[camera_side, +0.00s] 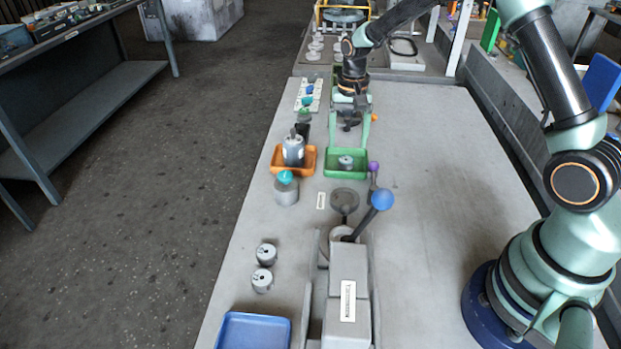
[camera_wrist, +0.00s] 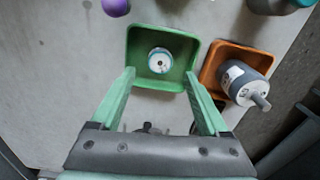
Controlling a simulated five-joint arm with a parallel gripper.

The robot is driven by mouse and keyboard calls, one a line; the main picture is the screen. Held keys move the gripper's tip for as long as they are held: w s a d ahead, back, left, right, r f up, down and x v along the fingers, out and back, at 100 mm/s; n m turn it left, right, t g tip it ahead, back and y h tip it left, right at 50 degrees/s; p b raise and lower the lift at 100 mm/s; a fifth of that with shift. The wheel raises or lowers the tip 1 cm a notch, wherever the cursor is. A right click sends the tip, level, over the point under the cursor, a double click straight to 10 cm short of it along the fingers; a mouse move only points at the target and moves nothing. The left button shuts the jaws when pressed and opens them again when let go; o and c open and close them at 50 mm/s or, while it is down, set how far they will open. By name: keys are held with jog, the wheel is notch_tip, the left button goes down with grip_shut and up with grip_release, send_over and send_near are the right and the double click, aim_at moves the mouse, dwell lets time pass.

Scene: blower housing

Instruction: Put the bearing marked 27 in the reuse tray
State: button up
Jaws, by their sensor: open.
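A small round metal part, seemingly a bearing (camera_side: 346,161), lies in a green tray (camera_side: 347,176) in the middle of the bench. In the wrist view the part (camera_wrist: 160,60) shows a pale ring and dark centre inside the green tray (camera_wrist: 138,36); I cannot read a number on it. My gripper (camera_side: 349,146) is open over the far side of the tray. In the wrist view its fingertips (camera_wrist: 159,73) are spread apart, with nothing between them. Two more metal cylinders (camera_side: 266,254) (camera_side: 262,281) stand at the front left. No tray is legibly marked reuse.
An orange tray (camera_side: 309,155) holding a grey motor (camera_side: 293,150) stands just left of the green tray. A press with a blue-knobbed lever (camera_side: 382,199) and a purple knob (camera_side: 373,166) are in front. A blue tray (camera_side: 254,331) sits at the front left.

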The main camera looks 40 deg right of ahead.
aim_at(346, 160)
jog(key=s+a+r+n+t, duration=0.15)
jog(key=s+r, duration=0.25)
jog(key=r, duration=0.5)
jog(key=s+a+r+n+t, duration=0.15)
jog(key=s+r, duration=0.25)
jog(key=r, duration=0.5)
jog(key=s+a+n+t, duration=0.2)
jog(key=s+n, duration=0.3)
jog(key=s, duration=0.5)
jog(key=shift+s+a+r+t, duration=0.15)
jog(key=shift+s+r+t, duration=0.15)
jog(key=shift+r, duration=0.1)
